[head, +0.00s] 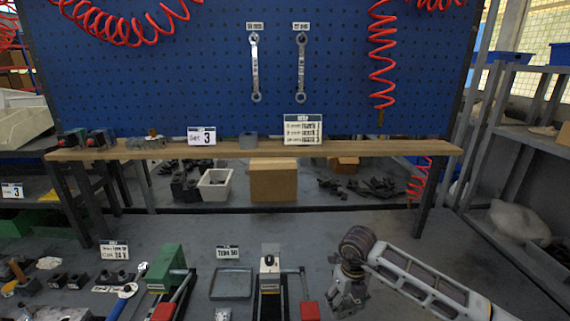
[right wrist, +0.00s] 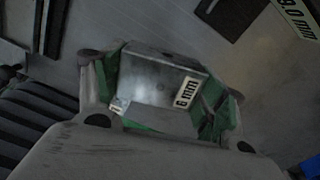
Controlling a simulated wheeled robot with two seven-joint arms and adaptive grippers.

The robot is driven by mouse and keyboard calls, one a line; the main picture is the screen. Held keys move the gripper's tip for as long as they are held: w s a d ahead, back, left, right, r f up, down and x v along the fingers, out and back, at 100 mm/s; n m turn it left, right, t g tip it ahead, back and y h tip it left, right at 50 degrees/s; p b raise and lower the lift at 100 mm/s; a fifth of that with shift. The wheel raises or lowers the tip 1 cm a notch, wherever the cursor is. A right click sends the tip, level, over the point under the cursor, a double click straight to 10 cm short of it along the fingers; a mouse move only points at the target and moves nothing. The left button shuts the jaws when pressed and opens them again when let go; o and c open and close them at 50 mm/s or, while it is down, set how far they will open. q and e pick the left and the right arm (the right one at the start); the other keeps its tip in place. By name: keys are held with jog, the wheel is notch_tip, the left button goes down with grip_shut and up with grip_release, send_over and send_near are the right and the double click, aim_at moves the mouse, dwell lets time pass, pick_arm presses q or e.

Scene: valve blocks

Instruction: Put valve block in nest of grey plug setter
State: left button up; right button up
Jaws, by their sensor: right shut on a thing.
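My right gripper (head: 346,298) is low at the front, just right of the grey plug setter (head: 270,266), apart from it. In the right wrist view the gripper (right wrist: 165,95) is shut on a metal valve block (right wrist: 158,78) marked "6 mm", held between green pads. The block cannot be made out in the head view. The grey plug setter has a light grey top and a lever with a red end (head: 309,311). Its nest is too small or hidden to tell. My left gripper is not in view.
A green plug setter (head: 172,262) with a red-ended lever stands left of the grey one. An empty-looking grey tray (head: 231,284) lies between them. Tools and small blocks lie at the far left. Behind is a wooden shelf (head: 380,148) below a blue pegboard.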

aim_at(358, 310)
jog(key=n, duration=0.4)
jog(key=shift+s+d+f, duration=0.1)
jog(key=shift+d, duration=0.15)
jog(key=n, duration=0.4)
jog(key=shift+s+d+f+n, duration=0.15)
jog(key=shift+d+n, duration=0.15)
jog(key=n, duration=0.3)
jog(key=shift+s+d+f+n, duration=0.1)
jog(key=shift+s+d+n, duration=0.1)
jog(key=shift+n, duration=0.2)
jog(key=n, duration=0.4)
jog(key=shift+d+f, duration=0.1)
jog(key=shift+d, duration=0.2)
jog(key=n, duration=0.4)
jog(key=shift+s+d+f+n, duration=0.15)
jog(key=shift+s+d+n, duration=0.1)
jog(key=shift+n, duration=0.05)
jog(key=n, duration=0.3)
jog(key=shift+s+d+f+n, duration=0.15)
jog(key=shift+d+n, duration=0.1)
jog(key=shift+n, duration=0.15)
jog(key=shift+s+d+f+n, duration=0.1)
jog(key=shift+d+n, duration=0.05)
jog(key=shift+n, duration=1.15)
jog(key=shift+s+d+f+n, duration=0.1)
jog(key=shift+s+d+n, duration=0.1)
jog(key=shift+n, duration=1.1)
jog(key=shift+s+d+n, duration=0.1)
jog(key=shift+d+n, duration=0.05)
jog(key=shift+n, duration=1.15)
